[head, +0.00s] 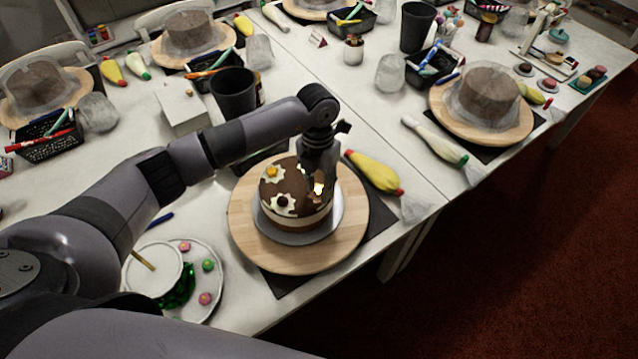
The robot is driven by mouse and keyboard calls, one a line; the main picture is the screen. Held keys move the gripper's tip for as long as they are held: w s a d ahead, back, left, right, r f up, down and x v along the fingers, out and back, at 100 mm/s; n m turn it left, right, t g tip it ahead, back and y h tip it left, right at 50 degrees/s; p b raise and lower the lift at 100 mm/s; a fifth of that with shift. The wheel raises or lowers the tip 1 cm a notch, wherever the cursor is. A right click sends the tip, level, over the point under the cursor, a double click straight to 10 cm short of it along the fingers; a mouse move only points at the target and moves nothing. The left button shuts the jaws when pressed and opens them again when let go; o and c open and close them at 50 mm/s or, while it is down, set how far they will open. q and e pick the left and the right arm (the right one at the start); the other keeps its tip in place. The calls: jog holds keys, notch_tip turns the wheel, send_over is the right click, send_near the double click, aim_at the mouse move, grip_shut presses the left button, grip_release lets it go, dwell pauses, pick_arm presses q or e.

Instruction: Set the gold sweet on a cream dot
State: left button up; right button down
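A chocolate-topped cake (297,212) with cream sides stands on a round wooden turntable (245,232). Cream dots (290,210) lie on its top; one bears a dark sweet (283,201) and another an orange sweet (271,171). My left gripper (318,187) points down over the right part of the cake top. A bright gold sweet (318,188) shows between its fingertips, which appear closed on it. The gripper hides that part of the cake, so I cannot tell whether the sweet touches a cream dot beneath. My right gripper is not in view.
A plate (212,262) with pink and green sweets lies left of the turntable. A yellow piping bag (373,172) lies just right of the cake. A dark cup (234,92) stands behind my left arm. Other covered cakes (488,92) stand further off.

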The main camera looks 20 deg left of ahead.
aim_at(318, 185)
pick_arm(q)
jog(key=shift+o, duration=1)
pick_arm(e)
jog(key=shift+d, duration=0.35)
pick_arm(q)
jog(key=shift+r, duration=0.2)
jog(key=shift+w+r, duration=0.1)
jog(key=shift+r, duration=0.15)
notch_tip(318, 185, up, 11)
jog(key=w+b, duration=0.1)
jog(key=b, duration=0.2)
jog(key=shift+a+r+b, duration=0.2)
jog(key=shift+a+b, duration=0.1)
jog(key=shift+b, duration=0.1)
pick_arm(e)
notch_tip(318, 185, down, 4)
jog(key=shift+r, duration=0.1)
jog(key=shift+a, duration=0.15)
